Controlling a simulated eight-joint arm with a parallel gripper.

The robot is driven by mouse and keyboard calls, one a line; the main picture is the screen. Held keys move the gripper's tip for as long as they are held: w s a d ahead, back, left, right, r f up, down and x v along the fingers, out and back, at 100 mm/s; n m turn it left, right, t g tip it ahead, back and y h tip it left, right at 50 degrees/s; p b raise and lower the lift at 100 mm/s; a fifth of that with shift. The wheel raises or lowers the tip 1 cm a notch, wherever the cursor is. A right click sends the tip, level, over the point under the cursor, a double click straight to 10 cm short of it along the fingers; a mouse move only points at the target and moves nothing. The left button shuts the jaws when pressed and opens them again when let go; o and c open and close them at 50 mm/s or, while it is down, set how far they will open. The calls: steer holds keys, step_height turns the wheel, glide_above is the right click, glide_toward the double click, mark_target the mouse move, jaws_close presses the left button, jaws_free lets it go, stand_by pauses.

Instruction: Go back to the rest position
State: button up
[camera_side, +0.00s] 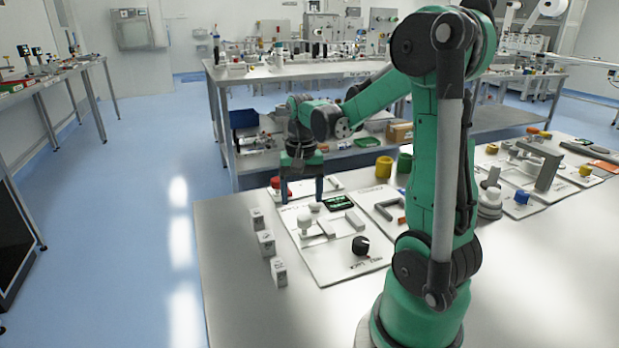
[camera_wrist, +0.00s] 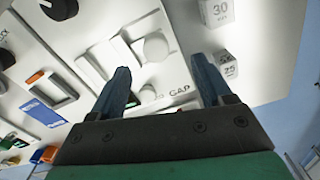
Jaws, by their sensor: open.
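My gripper (camera_side: 302,190) hangs from my green arm over the far left part of the steel table (camera_side: 235,290). Its two blue-grey fingers point down and are apart, with nothing between them in the side view. In the wrist view my gripper (camera_wrist: 165,80) is open above a white panel (camera_wrist: 190,80) marked "GAP". A white round knob (camera_wrist: 155,47) shows on that panel beyond the fingertips. I cannot tell the exact height of the fingertips above the panel.
Several small white numbered blocks (camera_side: 266,243) stand left of the panel. A black knob (camera_side: 361,245) sits on the near panel. Yellow (camera_side: 384,167) and green cylinders stand farther back. A second bench (camera_side: 340,72) stands behind. The table's front left is clear.

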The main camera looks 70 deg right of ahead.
steer(key=shift+r, duration=0.3)
steer(key=w+a+r+n+t, duration=0.1)
steer(key=a+r+n+t, duration=0.1)
steer(key=a+n, duration=0.4)
steer(key=w+a+r+n+t, duration=0.1)
steer(key=a+n+t, duration=0.4)
steer(key=a, duration=0.7)
steer(key=shift+a+r+n, duration=0.35)
steer(key=shift+a+n, duration=0.05)
steer(key=shift+n, duration=0.1)
